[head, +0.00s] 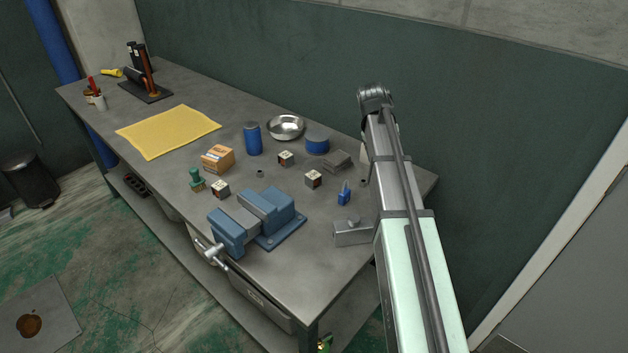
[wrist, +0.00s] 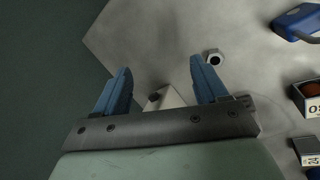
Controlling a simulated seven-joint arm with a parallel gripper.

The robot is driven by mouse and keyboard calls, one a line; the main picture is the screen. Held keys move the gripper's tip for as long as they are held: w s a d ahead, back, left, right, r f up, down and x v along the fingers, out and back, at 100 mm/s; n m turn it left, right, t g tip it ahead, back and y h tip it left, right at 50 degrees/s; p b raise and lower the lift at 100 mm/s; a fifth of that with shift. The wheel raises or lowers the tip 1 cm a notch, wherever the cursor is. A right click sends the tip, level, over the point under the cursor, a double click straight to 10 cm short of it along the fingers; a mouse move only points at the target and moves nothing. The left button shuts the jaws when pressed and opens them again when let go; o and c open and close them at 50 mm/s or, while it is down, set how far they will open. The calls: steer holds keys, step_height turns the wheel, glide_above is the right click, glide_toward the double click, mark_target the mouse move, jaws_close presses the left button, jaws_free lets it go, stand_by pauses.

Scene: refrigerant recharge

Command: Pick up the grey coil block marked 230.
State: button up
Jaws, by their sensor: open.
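Small grey coil blocks with pale labelled faces stand on the bench in the head view: one near the middle (head: 286,158), one nearer the right (head: 313,179) and one behind the vise (head: 220,189). Their marks are too small to read there, so I cannot tell which is 230. In the wrist view, a block with a reddish round part (wrist: 309,96) is cut off by the right edge, its mark only partly visible. My gripper (wrist: 162,84) is open, with no coil block between its blue fingers. In the head view my arm hides it.
A blue vise (head: 258,215) stands at the bench's front. A blue can (head: 253,138), metal bowl (head: 286,126), orange box (head: 217,158) and blue tool (head: 344,194) surround the blocks. A pale object with a dark knob (wrist: 168,97) lies below my fingers, near a metal ring (wrist: 214,57).

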mark_target(313, 175)
steer(key=w+a+r+n+y, duration=0.1)
steer(key=a+r+n+y, duration=0.15)
steer(key=a, duration=0.75)
steer(key=w+a+r+n+y, duration=0.15)
steer(key=a+r, duration=0.25)
steer(key=a, duration=0.7)
steer(key=shift+s+a+f, duration=0.1)
steer(key=shift+s+f, duration=0.05)
steer(key=shift+f, duration=2.2)
steer(key=shift+s+d+f, duration=0.1)
steer(key=shift+s+f, duration=0.1)
steer(key=shift+f, duration=2.1)
steer(key=shift+s+a+f, duration=0.1)
steer(key=shift+s+f, duration=0.05)
steer(key=shift+f, duration=2.2)
steer(key=shift+c, duration=0.3)
steer(key=c, duration=1.1)
